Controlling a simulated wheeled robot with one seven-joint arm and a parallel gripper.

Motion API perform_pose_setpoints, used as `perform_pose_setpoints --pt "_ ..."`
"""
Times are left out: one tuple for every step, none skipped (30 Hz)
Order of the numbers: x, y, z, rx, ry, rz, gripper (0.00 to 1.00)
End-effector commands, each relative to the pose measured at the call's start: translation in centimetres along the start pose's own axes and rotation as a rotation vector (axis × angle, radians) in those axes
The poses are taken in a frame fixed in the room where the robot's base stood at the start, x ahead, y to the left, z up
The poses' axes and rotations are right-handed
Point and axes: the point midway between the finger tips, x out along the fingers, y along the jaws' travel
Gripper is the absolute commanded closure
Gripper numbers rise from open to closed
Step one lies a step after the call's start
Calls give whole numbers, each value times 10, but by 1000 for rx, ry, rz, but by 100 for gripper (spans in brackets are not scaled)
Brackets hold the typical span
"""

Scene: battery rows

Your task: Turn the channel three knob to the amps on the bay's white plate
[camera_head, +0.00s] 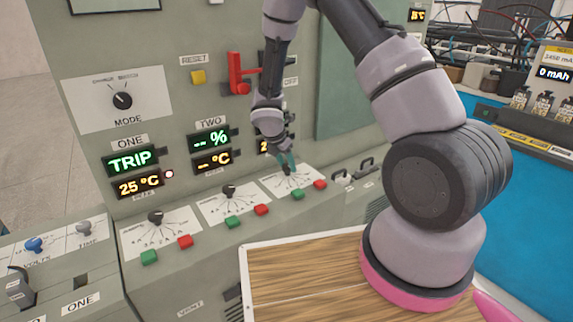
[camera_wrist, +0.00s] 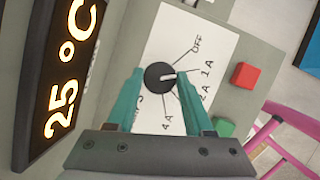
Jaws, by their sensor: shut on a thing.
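The channel three knob (camera_wrist: 158,78) is black and round with a white pointer mark. It sits on a white dial plate (camera_wrist: 160,40) marked OFF, 1A, 2A and 4A; other marks are partly hidden by my fingers. The pointer faces right in the wrist view, roughly toward 1A. My gripper (camera_wrist: 160,80) has its teal fingers on both sides of the knob, shut on it. In the head view my gripper (camera_head: 287,160) reaches down to the rightmost dial, and the knob there is mostly covered. I cannot pick out a bay plate with a readable amps value.
Two similar knobs (camera_head: 155,216) (camera_head: 229,190) stand to the left, with green and red buttons below each dial. A red button (camera_wrist: 241,75) and a green button (camera_wrist: 225,127) are close to my fingers. A red lever (camera_head: 238,75) stands above. A wooden-topped surface (camera_head: 300,270) is in front.

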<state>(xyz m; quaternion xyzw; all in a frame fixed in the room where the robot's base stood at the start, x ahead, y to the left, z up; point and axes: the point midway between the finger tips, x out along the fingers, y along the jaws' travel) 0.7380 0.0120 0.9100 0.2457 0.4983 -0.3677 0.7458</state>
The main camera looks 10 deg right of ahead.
Motion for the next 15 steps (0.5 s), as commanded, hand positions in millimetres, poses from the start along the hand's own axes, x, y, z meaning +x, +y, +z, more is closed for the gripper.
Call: perform_pose_setpoints --pt "0 0 -1 0 1 -1 100" --pt "0 0 -1 1 1 -1 100" --pt "0 0 -1 1 1 -1 100" --pt "0 0 -1 0 1 -1 100" --pt "0 0 -1 0 1 -1 100" --pt "0 0 -1 0 1 -1 100" --pt "0 0 -1 0 1 -1 100" --pt "0 0 -1 0 1 -1 100" --pt "0 0 -1 0 1 -1 100" --pt "0 0 -1 0 1 -1 40" --pt "0 0 -1 0 1 -1 29" --pt "0 0 -1 0 1 -1 19" --pt "0 0 -1 0 1 -1 19" --pt "0 0 -1 0 1 -1 19" --pt "0 0 -1 0 1 -1 19"
